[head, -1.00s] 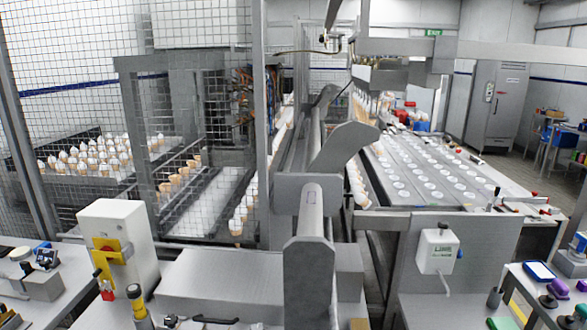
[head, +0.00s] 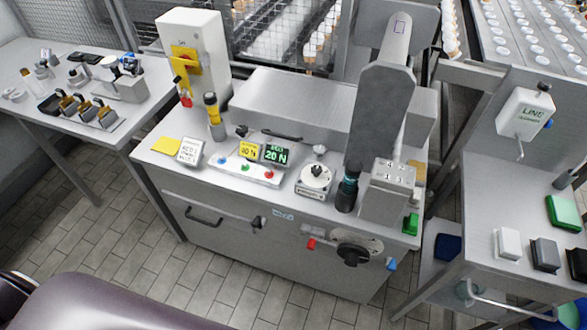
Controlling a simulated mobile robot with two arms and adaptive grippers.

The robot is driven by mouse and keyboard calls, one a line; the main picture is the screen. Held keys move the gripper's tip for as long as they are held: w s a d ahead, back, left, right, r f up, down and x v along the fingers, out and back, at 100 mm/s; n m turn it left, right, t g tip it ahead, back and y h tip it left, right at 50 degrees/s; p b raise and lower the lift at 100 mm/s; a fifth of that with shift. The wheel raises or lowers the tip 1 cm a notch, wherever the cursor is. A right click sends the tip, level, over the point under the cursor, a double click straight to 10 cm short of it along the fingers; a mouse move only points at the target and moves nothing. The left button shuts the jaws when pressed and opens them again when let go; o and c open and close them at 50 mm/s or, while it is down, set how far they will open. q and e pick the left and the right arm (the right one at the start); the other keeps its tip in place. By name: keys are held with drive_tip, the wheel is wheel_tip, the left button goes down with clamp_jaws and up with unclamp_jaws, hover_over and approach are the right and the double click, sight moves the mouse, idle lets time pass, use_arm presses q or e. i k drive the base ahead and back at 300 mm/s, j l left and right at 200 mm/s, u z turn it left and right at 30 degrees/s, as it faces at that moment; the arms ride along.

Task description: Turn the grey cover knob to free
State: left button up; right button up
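A grey box-like cover (head: 330,108) with a dark bar handle (head: 281,135) lies on the steel cabinet. A small dark knob (head: 242,131) sits at its front left edge. Another small knob (head: 319,150) stands near its front edge, just behind a white round dial (head: 315,178). I cannot tell which of these is the grey cover knob, or read its setting. On the cabinet's front are a small dark knob (head: 259,222) and a large black rotary knob (head: 352,250). Neither of my grippers shows in the head view.
A tall grey post (head: 380,110) rises at the cabinet's right and hides part of the cover. Side tables stand left and right. The tiled floor (head: 130,250) in front is clear.

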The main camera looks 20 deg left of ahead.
sight(319, 150)
drive_tip(key=k+j+u, duration=0.1)
drive_tip(key=j+u, duration=0.2)
drive_tip(key=k+j+u, duration=0.1)
drive_tip(key=j+u, duration=0.5)
drive_tip(key=k+j, duration=0.05)
drive_tip(key=j, duration=0.05)
